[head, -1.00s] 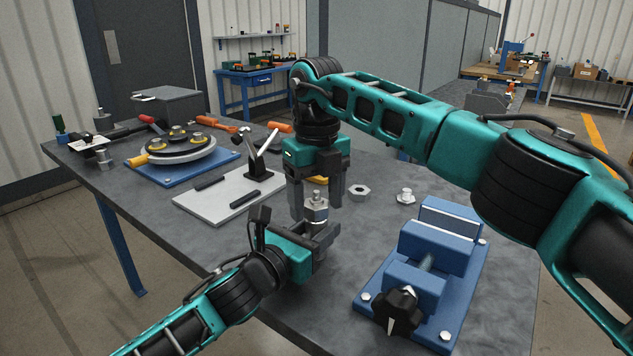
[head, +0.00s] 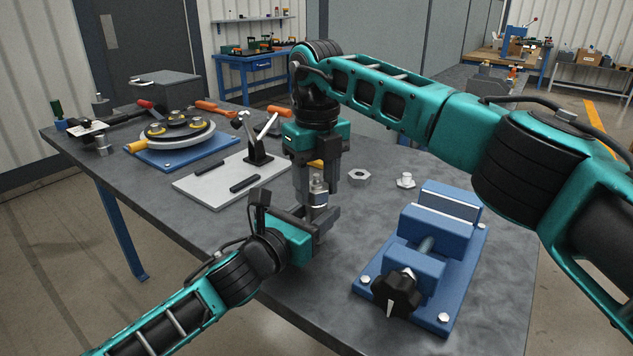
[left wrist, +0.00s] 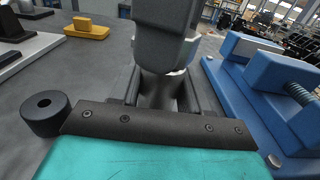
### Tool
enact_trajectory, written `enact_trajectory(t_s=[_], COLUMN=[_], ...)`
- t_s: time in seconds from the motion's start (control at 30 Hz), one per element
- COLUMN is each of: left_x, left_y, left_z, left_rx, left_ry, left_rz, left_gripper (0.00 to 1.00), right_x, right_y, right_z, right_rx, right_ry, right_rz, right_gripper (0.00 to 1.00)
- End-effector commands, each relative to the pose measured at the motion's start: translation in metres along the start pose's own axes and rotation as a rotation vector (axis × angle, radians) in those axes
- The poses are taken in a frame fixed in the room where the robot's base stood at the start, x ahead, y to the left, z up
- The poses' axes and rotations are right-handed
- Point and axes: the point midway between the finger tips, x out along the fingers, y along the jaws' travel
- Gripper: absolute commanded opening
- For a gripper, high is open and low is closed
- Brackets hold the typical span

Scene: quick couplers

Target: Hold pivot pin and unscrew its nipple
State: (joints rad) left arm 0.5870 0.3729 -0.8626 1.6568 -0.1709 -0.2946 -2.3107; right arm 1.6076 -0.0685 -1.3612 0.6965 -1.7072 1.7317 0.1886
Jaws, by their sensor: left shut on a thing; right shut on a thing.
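A small metal pivot pin with its nipple (head: 318,190) stands upright above the table near the middle of the head view. My left gripper (head: 322,217) is shut around its lower part from the left. My right gripper (head: 317,187) points straight down and is shut on the upper part. In the left wrist view the grey body of my right gripper (left wrist: 165,40) hangs just above my left gripper's jaws (left wrist: 162,95). It hides most of the nipple there, and I cannot see the joint between pin and nipple.
A blue vise (head: 428,250) with a black knob stands close on the right. A hex nut (head: 359,177) and a small metal fitting (head: 405,180) lie behind it. A pale plate with a toggle clamp (head: 225,182) and a round fixture on a blue base (head: 180,150) stand left.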

Motion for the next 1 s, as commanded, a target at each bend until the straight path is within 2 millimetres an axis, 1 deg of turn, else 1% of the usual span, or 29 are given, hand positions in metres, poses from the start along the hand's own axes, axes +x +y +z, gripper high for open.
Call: enact_trajectory(t_s=[0.57,1.0], left_x=[0.000,0.000], left_y=[0.000,0.000], left_z=[-0.001,-0.001], left_rx=[0.000,0.000], left_ry=[0.001,0.001], left_rz=[0.000,0.000], left_gripper=[0.00,0.00], right_x=[-0.001,-0.014], right_y=[0.000,0.000], right_z=[0.000,0.001], right_rx=[0.002,0.001], right_ry=[-0.001,-0.002], right_rz=[0.000,-0.001], right_gripper=[0.12,0.12])
